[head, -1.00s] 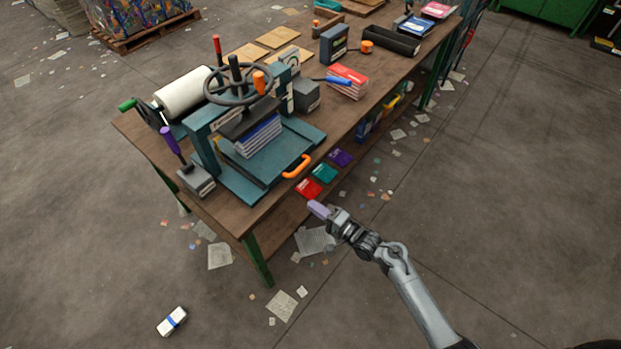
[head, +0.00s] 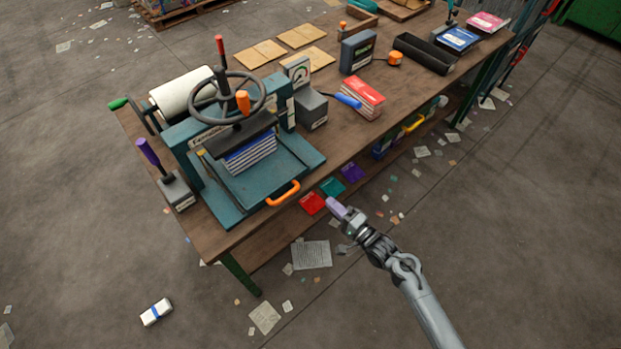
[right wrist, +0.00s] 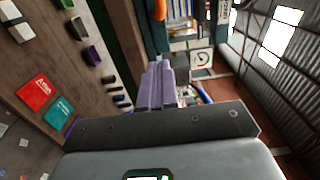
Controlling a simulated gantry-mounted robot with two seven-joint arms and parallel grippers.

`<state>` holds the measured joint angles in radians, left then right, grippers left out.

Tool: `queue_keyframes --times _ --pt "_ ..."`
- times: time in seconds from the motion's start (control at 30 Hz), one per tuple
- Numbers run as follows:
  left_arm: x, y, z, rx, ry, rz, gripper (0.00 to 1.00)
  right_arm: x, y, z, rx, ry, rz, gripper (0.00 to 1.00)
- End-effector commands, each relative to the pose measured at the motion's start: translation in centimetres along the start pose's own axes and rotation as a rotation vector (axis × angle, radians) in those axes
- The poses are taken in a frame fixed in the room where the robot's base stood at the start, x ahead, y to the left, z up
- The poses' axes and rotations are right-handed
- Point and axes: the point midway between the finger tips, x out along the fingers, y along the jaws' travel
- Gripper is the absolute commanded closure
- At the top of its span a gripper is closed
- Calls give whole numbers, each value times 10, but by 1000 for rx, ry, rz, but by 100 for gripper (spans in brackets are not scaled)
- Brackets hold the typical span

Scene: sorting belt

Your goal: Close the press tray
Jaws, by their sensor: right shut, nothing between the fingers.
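The teal press (head: 185,150) stands at the near left end of the wooden bench. Its flat tray (head: 265,185) sticks out toward the bench's front edge, with an orange handle (head: 283,195) on its front side. A blue-and-white stack (head: 250,155) sits under the dark pressing plate. My right gripper (head: 333,205) is shut and empty, beyond the bench's front edge, to the right of the handle and apart from it. Its lavender fingers also show closed together in the right wrist view (right wrist: 155,88). My left gripper is not in view.
A purple-handled lever (head: 148,152) stands left of the press. A grey box (head: 310,110) and a red-topped stack (head: 362,98) stand to its right. The floor in front is open, with scattered papers.

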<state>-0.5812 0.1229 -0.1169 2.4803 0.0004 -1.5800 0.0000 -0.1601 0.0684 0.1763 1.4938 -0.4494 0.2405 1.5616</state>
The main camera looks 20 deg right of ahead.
Motion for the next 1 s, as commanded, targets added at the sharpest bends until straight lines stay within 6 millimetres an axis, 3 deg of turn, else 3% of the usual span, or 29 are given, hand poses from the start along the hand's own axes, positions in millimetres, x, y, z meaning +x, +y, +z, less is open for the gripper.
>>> queue_keyframes --times 0.5,0.7,1.0 --pt "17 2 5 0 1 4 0 92 0 -1 -2 0 -4 100" --pt "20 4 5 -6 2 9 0 111 0 -1 -2 1 -2 100" --pt "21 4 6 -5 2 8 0 118 -1 -1 -2 1 -1 100"
